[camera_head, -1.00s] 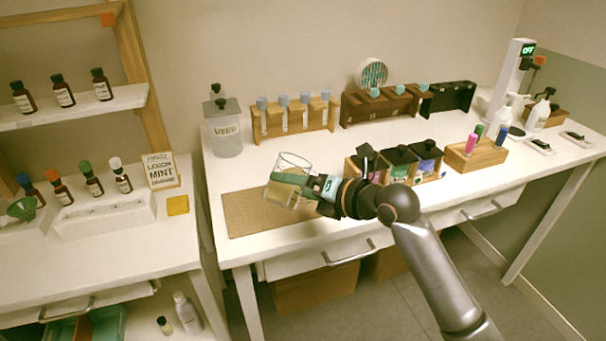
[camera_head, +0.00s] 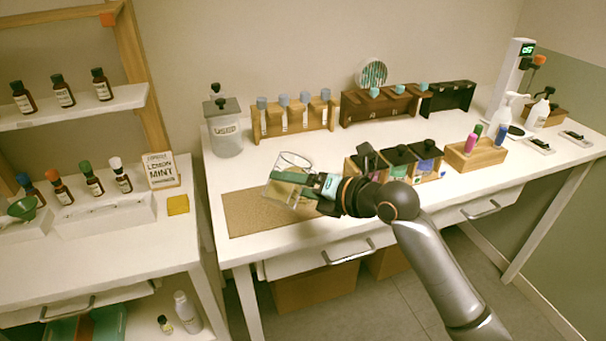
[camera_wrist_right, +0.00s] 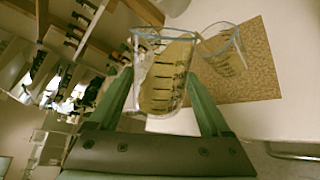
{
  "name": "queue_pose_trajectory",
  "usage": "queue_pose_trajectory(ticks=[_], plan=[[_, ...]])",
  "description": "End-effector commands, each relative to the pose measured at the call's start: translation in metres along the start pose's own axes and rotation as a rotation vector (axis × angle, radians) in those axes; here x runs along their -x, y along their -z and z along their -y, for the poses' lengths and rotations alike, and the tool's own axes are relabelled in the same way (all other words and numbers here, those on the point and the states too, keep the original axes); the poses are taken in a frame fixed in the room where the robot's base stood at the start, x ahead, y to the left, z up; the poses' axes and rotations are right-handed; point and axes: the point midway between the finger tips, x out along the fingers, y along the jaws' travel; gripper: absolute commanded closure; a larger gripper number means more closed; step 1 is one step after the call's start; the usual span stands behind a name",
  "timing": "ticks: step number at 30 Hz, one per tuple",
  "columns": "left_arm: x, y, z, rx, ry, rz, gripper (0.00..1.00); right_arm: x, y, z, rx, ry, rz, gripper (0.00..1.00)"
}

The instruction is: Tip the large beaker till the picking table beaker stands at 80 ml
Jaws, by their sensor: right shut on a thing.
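My right gripper (camera_head: 290,181) is shut on a clear beaker (camera_head: 277,194) with dark graduation marks, above the cork mat on the white table. In the right wrist view the held beaker (camera_wrist_right: 160,72) sits between the green fingers and looks tilted, with a slanted yellowish-tan area inside. A second clear marked beaker (camera_wrist_right: 224,50) shows just beyond it, against the cork mat (camera_wrist_right: 262,78). In the head view the two glass outlines overlap around my gripper and are hard to separate. I cannot read either liquid level. My left gripper is out of view.
Behind stand a jar marked USED (camera_head: 225,130) and wooden racks (camera_head: 292,118) of vials. Dark-lidded boxes (camera_head: 398,165) stand close to my right wrist. The front left of the mat (camera_head: 240,214) is bare.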

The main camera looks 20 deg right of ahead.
Motion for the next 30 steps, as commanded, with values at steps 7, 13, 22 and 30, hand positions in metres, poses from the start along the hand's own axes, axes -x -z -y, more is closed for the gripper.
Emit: queue_pose_trajectory(ticks=[7, 13, 22, 30], plan=[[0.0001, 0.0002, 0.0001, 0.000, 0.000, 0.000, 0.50, 0.0003, -0.0010, -0.0012, 0.000, -0.003, 0.002, 0.93], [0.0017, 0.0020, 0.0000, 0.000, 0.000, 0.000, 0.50, 0.0009, -0.0022, -0.0024, -0.012, -0.003, -0.002, 0.93], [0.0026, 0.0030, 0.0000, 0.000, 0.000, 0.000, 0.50, 0.0009, -0.0024, -0.0027, -0.029, -0.004, -0.009, 0.93], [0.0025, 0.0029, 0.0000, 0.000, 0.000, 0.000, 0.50, 0.0009, -0.0023, -0.0025, -0.028, -0.003, -0.009, 0.93]])
